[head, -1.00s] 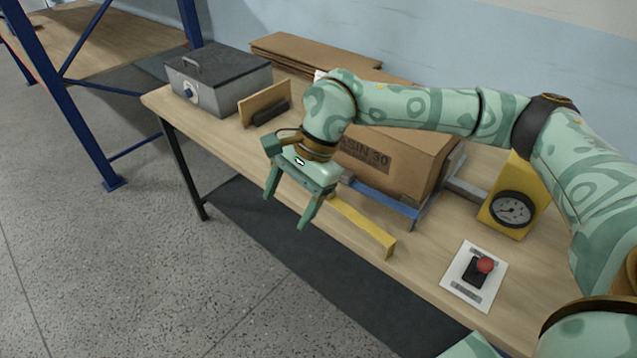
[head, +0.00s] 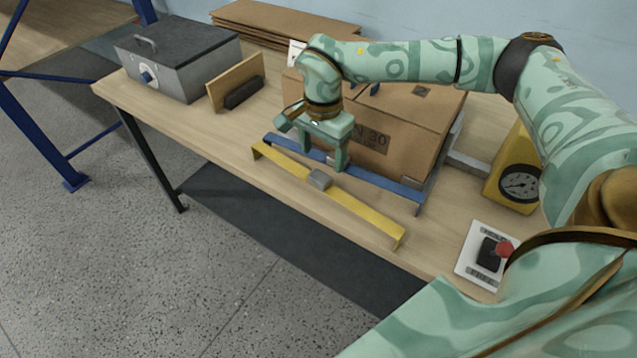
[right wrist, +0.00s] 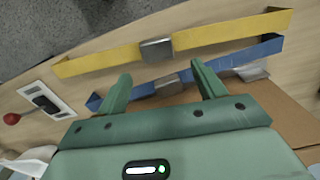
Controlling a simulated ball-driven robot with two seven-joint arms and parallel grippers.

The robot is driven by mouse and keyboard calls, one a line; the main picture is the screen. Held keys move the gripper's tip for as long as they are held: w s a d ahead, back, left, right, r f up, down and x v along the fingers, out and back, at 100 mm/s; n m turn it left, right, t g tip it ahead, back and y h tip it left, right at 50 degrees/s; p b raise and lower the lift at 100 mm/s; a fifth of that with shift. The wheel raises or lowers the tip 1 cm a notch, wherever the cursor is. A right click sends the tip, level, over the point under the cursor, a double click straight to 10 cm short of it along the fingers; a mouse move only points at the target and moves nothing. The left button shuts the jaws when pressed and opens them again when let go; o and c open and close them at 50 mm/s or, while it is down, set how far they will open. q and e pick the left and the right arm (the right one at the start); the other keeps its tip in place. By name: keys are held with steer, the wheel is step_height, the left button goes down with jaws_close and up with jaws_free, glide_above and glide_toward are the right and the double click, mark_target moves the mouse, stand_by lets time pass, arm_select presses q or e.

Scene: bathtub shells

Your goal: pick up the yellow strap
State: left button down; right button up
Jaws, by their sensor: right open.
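My right gripper (head: 325,152) is open and empty, behind the yellow strap, above the blue strap (head: 382,182) and in front of the carton. In the right wrist view its fingertips (right wrist: 160,70) are apart, with the blue strap's buckle between them and the yellow strap beyond. My left gripper is not in view.
A large carton (head: 420,115) stands close behind the blue strap. A grey metal box (head: 185,65) and a small board (head: 235,82) stand at left. The table's front edge is near the yellow strap.

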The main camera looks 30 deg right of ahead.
mark_target(320, 176)
steer(key=f, duration=0.1)
steer(key=f+b, duration=0.1)
steer(key=f, duration=0.1)
steer(key=a+f, duration=0.1)
steer(key=f, duration=0.1)
steer(key=shift+s+f, duration=0.2)
steer(key=shift+s, duration=0.05)
steer(key=c, duration=1.1)
steer(key=shift+r, duration=0.1)
